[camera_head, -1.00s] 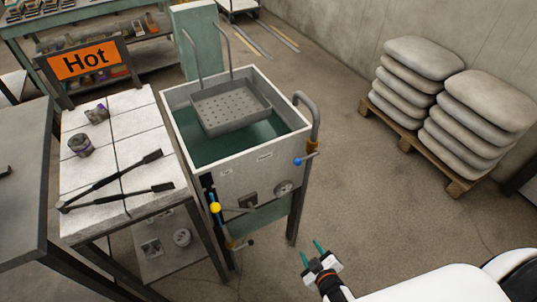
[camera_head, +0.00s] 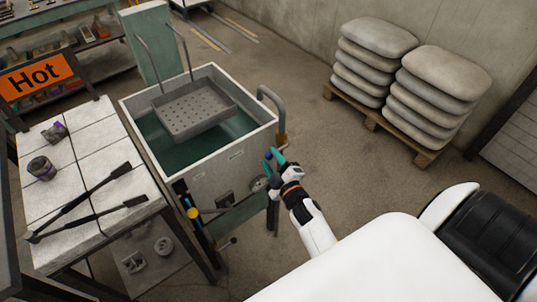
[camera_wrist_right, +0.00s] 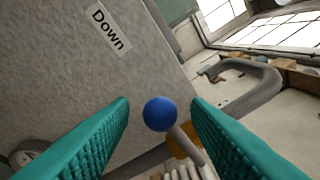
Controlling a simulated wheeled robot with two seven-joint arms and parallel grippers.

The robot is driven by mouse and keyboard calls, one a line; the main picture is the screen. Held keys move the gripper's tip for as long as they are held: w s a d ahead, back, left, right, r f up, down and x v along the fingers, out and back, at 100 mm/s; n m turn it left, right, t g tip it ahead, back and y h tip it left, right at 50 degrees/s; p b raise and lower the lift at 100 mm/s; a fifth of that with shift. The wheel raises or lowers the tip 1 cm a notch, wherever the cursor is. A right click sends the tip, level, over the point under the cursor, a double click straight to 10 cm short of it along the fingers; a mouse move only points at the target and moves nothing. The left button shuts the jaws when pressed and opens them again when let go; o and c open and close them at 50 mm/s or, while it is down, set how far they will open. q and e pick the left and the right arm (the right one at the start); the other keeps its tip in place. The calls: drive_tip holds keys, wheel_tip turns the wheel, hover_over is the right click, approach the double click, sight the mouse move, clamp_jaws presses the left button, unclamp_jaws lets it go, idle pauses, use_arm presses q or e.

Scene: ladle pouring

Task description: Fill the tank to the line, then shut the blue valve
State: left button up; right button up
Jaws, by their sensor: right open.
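The tank (camera_head: 205,182) is a grey open box on legs, with dark green liquid inside and a perforated basket (camera_head: 195,108) hanging in it. A grey pipe (camera_head: 272,92) curves over its right corner. The blue valve's ball knob (camera_head: 268,156) is at that corner, and it shows large in the right wrist view (camera_wrist_right: 160,114). My right gripper (camera_head: 273,157) is open, with its teal fingers on either side of the blue knob. I cannot tell whether they touch it. The fill line is not visible.
A table (camera_head: 85,150) at left bears tongs (camera_head: 85,205) and two small pots, beside a "Hot" sign (camera_head: 36,77). Sacks (camera_head: 440,85) are stacked on a pallet (camera_head: 400,143); the floor between is clear.

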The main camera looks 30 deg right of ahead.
drive_tip(key=shift+w+d, duration=0.2)
drive_tip(key=shift+w, duration=0.9)
clamp_jaws()
